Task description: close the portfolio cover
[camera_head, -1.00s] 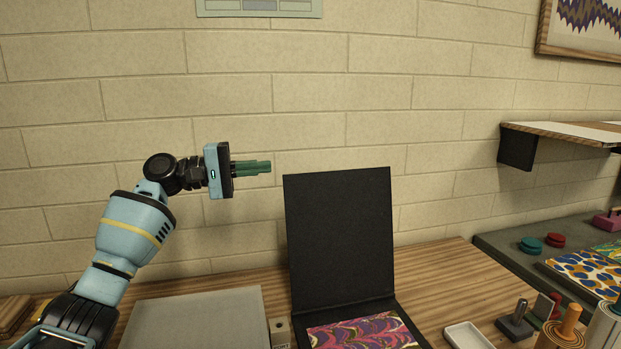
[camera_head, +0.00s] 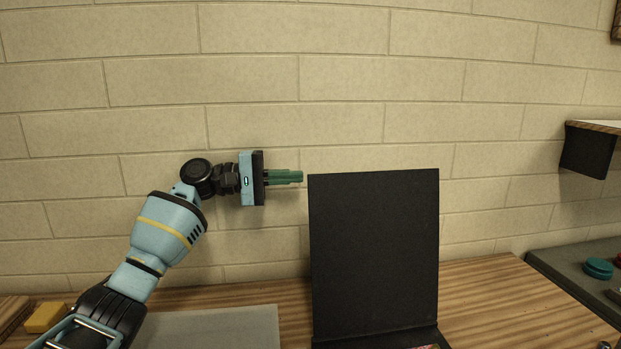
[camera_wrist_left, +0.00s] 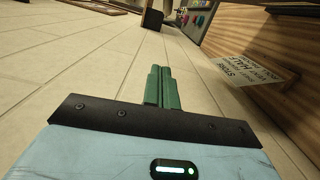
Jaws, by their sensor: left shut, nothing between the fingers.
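The portfolio's black cover (camera_head: 374,255) stands upright, open, on the wooden table in the head view. At its foot only a sliver of the coloured marbled sheet (camera_head: 428,347) shows at the bottom edge. My left gripper (camera_head: 301,177) is shut and empty, its green fingers pointing right, close to the cover's upper left corner in the picture. I cannot tell whether they touch it. The left wrist view also shows the shut green fingers (camera_wrist_left: 162,72). My right gripper is not in view.
A grey flat panel (camera_head: 215,328) lies on the table left of the portfolio. A yellow block (camera_head: 46,317) is at the far left. A wall shelf (camera_head: 588,150) juts out at the right, above a grey surface with a teal round piece (camera_head: 598,268). A brick wall stands behind.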

